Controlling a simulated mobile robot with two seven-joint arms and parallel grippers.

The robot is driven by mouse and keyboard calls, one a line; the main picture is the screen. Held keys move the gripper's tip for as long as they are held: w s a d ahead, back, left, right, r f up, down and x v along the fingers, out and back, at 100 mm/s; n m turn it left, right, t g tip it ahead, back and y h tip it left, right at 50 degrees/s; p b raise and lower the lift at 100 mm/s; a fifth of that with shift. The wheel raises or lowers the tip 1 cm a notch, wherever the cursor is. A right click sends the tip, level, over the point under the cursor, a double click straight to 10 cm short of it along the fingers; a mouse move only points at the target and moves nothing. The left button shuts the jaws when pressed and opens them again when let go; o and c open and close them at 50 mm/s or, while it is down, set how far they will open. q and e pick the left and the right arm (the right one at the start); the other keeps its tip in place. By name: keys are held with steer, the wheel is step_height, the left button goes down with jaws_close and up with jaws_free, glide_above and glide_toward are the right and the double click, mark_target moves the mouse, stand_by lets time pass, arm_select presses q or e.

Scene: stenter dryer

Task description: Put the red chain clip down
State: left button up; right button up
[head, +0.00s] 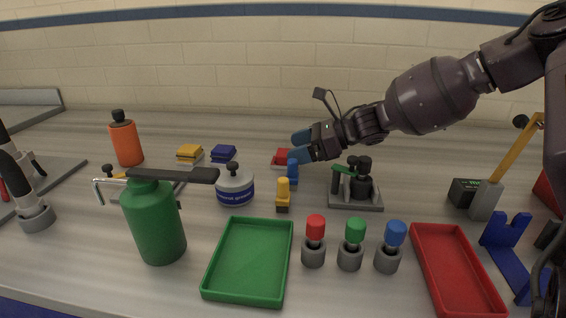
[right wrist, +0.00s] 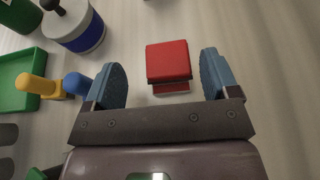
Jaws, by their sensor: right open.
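The red chain clip (head: 282,158) rests on the grey worktop near the middle of the bench, partly hidden behind the blue fingers of my right gripper (head: 301,146) in the head view. In the right wrist view the clip (right wrist: 168,61) is a red block with a narrower red step below it. My right gripper's two fingers (right wrist: 161,74) are spread apart with the clip between them, and clear gaps show on both sides. My left gripper is not in view.
A yellow clip (head: 190,152) and a blue clip (head: 223,153) lie to the left. A white-and-blue jar (head: 235,187), a yellow peg (head: 283,194) and a grey tool stand (head: 356,200) are close by. Green (head: 247,293) and red (head: 455,270) trays sit in front.

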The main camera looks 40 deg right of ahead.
mark_target(282, 152)
steer(key=w+f+b, duration=0.1)
steer(key=w+a+f+b, duration=0.1)
steer(key=shift+w+a+f, duration=0.2)
steer(key=shift+w+f, duration=0.1)
steer(key=shift+w, duration=0.1)
steer(key=shift+w+a, duration=0.25)
steer(key=shift+w+a+r+b, duration=0.15)
steer(key=shift+w+a+b, duration=0.05)
steer(key=shift+w+b, duration=0.1)
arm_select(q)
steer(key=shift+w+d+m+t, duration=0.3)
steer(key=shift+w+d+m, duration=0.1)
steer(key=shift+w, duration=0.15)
arm_select(e)
steer(key=shift+s+r, duration=0.1)
steer(key=shift+r, duration=0.05)
steer(key=shift+c, duration=0.7)
steer(key=c, duration=1.1)
step_height(282, 152, up, 8)
steer(key=shift+f+p, duration=0.25)
steer(key=shift+p, duration=0.85)
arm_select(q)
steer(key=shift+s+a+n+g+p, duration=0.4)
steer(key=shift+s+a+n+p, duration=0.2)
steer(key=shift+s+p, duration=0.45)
arm_select(e)
step_height(282, 152, up, 12)
steer(key=shift+r, duration=0.25)
